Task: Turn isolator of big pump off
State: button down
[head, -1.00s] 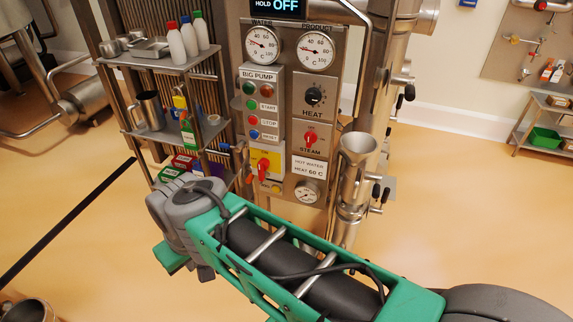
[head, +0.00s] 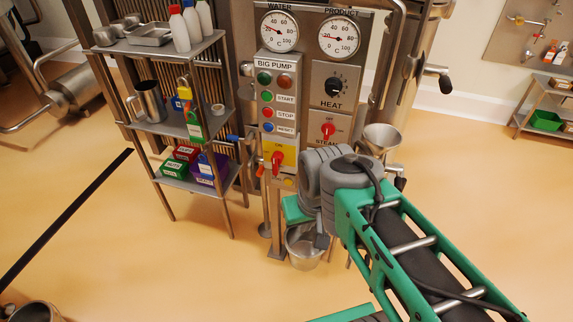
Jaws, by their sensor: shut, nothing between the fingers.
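The big pump isolator is a red rotary handle (head: 277,160) on a yellow plate at the foot of the BIG PUMP panel (head: 279,95). The handle looks roughly upright; the markings on its plate are too small to read. Above it are the green start, red stop and blue reset buttons and two lamps. My arm's grey joint is close to the right of the isolator and below it, and leaves the handle in clear view. My gripper's fingers are not visible.
A shelf rack (head: 165,120) with bottles, a jug, a padlock and coloured boxes stands left of the panel. A red steam knob (head: 328,131) and a steel funnel (head: 382,139) are to the right. A bucket (head: 303,248) is below. Floor in front is open.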

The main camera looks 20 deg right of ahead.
aim_at(277, 159)
jog(key=u, duration=0.4)
jog(key=k, duration=0.5)
jog(key=u, duration=1.05)
jog(key=i, duration=0.9)
jog(key=z, duration=0.3)
